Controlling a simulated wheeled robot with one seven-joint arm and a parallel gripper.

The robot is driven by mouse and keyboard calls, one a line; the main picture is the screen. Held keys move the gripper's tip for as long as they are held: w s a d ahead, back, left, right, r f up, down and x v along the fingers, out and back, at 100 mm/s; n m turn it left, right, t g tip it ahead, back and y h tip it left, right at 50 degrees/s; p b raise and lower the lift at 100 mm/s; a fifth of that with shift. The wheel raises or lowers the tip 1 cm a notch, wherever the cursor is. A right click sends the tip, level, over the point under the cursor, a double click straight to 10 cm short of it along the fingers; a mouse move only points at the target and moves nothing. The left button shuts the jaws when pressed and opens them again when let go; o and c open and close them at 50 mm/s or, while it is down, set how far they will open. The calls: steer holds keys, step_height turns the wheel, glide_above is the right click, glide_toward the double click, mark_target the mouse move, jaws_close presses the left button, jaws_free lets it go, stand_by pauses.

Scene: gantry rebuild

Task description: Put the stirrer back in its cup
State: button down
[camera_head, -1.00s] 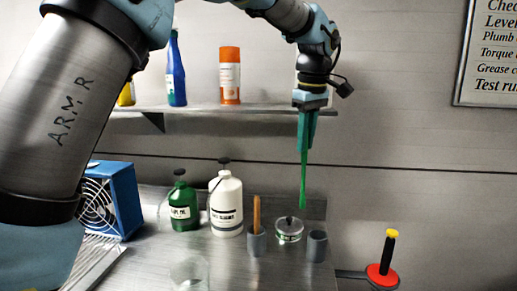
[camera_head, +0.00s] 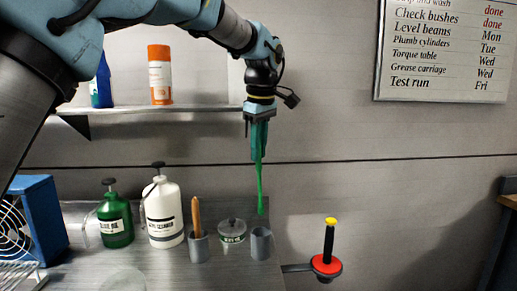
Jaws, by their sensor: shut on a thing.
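My gripper (camera_head: 259,150) is shut on the green stirrer (camera_head: 260,188) and points down. The stirrer hangs nearly upright, with its lower tip in the air just above the small grey cup (camera_head: 261,245) in the picture. That cup stands on the metal bench and no stick shows in it. A second grey cup (camera_head: 199,248) to the left holds an orange-brown stick (camera_head: 196,216). The top of the stirrer is hidden between the fingers.
A white bottle (camera_head: 164,213), a green bottle (camera_head: 115,222) and a blue fan box (camera_head: 38,220) are further left. A red disc with a black handle (camera_head: 328,245) is at right. A shelf (camera_head: 150,109) runs behind.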

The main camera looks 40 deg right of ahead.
mark_target(258, 165)
steer(key=shift+f+b, duration=1.45)
steer(key=shift+f, duration=0.35)
step_height(258, 165, down, 6)
steer(key=b, duration=0.3)
steer(key=shift+f, duration=0.25)
steer(key=c, duration=0.7)
jaws_free()
steer(key=r, duration=0.3)
steer(key=s+r+b, duration=0.1)
steer(key=r, duration=0.3)
steer(key=a+r, duration=0.1)
steer(key=r, duration=0.2)
steer(key=shift+s+r, duration=0.35)
steer(key=shift+a+f, duration=0.1)
steer(key=shift+a, duration=0.05)
